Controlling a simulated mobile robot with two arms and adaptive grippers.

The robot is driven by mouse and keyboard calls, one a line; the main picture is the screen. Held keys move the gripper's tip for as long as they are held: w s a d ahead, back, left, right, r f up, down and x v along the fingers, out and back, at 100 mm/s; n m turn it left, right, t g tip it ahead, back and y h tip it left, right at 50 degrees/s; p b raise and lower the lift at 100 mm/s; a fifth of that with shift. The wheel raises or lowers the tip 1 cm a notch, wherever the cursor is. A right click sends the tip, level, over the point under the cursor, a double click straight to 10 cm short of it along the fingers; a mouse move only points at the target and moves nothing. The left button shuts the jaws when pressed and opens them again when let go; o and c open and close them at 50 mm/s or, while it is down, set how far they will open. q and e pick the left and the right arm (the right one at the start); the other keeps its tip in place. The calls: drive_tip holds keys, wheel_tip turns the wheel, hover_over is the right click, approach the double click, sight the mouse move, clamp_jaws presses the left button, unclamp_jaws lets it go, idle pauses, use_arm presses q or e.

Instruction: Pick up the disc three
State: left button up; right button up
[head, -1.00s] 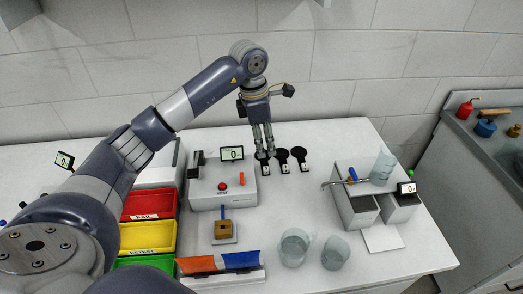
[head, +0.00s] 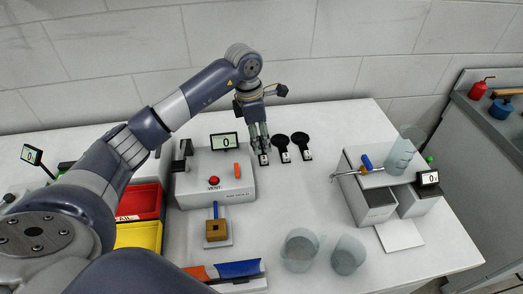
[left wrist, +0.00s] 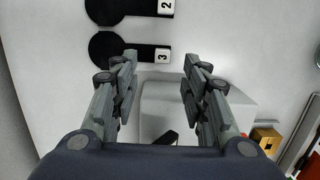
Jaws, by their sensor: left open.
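Disc three is a black round piece with a handle and a white tag marked 3 in the left wrist view (left wrist: 105,47). In the head view it is the leftmost of three in a row, and its tag (head: 264,160) shows below my fingers while its round end is mostly hidden. My left gripper (head: 259,149) points down over it, open and empty. In the left wrist view its fingertips (left wrist: 160,62) stand apart, with the tag end of the disc's handle just beyond the gap. I cannot tell whether they touch it. My right gripper is not in view.
Disc two (head: 280,142) and another disc (head: 301,141) lie to the right. A white tester box (head: 230,190) stands left. Beakers (head: 300,250) and a raised white stand (head: 368,208) are to the right. Red and yellow bins (head: 138,237) sit front left.

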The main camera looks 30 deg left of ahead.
sight(264, 158)
use_arm(q)
drive_tip(key=shift+d+f, duration=0.15)
drive_tip(key=shift+f, duration=0.6)
drive_tip(key=f, duration=0.1)
drive_tip(key=f+p, duration=0.1)
drive_tip(key=f, duration=0.1)
drive_tip(key=f+p, duration=0.1)
drive_tip(key=shift+d+f, duration=0.15)
drive_tip(key=shift+d, duration=0.15)
drive_tip(key=shift+w+f, duration=0.15)
drive_tip(key=shift+f, duration=0.45)
drive_tip(key=c, duration=0.9)
